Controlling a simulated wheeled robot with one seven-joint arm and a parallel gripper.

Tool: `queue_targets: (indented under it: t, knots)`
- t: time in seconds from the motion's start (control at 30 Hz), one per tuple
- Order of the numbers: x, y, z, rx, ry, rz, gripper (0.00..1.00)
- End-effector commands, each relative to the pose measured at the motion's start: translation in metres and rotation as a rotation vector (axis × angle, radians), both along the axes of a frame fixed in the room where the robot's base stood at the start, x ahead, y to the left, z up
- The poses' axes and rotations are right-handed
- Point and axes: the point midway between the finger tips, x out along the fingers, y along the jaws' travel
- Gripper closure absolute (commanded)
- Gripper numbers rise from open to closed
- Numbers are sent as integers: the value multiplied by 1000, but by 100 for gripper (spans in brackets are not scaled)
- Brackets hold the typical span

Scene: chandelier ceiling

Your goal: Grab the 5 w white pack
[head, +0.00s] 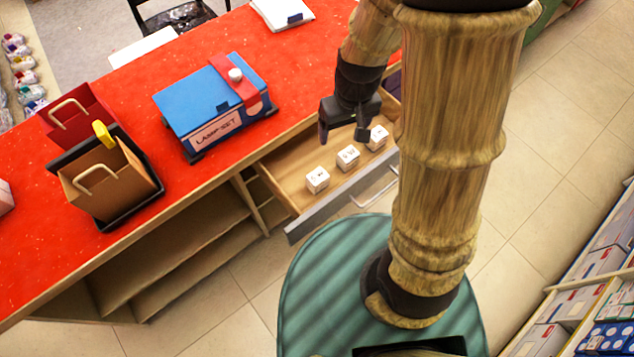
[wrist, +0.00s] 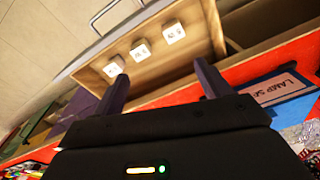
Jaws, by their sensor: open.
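Three small white packs lie apart in a row in the open wooden drawer (head: 290,172): the left pack (head: 317,180), the middle pack (head: 348,158) and the right pack (head: 377,138). Their printing is too small to tell surely which is the 5 w one. In the wrist view the order is reversed, with the head view's left pack (wrist: 174,33), middle pack (wrist: 141,52) and right pack (wrist: 113,70). My gripper (head: 342,136) is open and empty above the drawer, over its inner side, apart from the packs. Both fingers show in the wrist view (wrist: 162,80).
The red counter (head: 130,100) carries a blue lamp-set box (head: 205,105) left of the drawer, and paper bags (head: 108,185) further left. Open shelves (head: 180,250) lie under the counter. Stocked shelving (head: 600,270) stands at the lower right.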

Motion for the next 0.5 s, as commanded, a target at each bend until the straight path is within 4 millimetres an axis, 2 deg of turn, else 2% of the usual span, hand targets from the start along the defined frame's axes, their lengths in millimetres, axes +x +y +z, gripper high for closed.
queue_targets:
  t: [0.03, 0.2, 0.33, 0.5]
  knots:
    - [5, 13, -18, -10, 19, 54, 24]
    - [17, 44, -52, -42, 52, 207, 24]
    - [22, 58, -64, -57, 59, 274, 24]
    - [23, 61, -66, -60, 59, 293, 24]
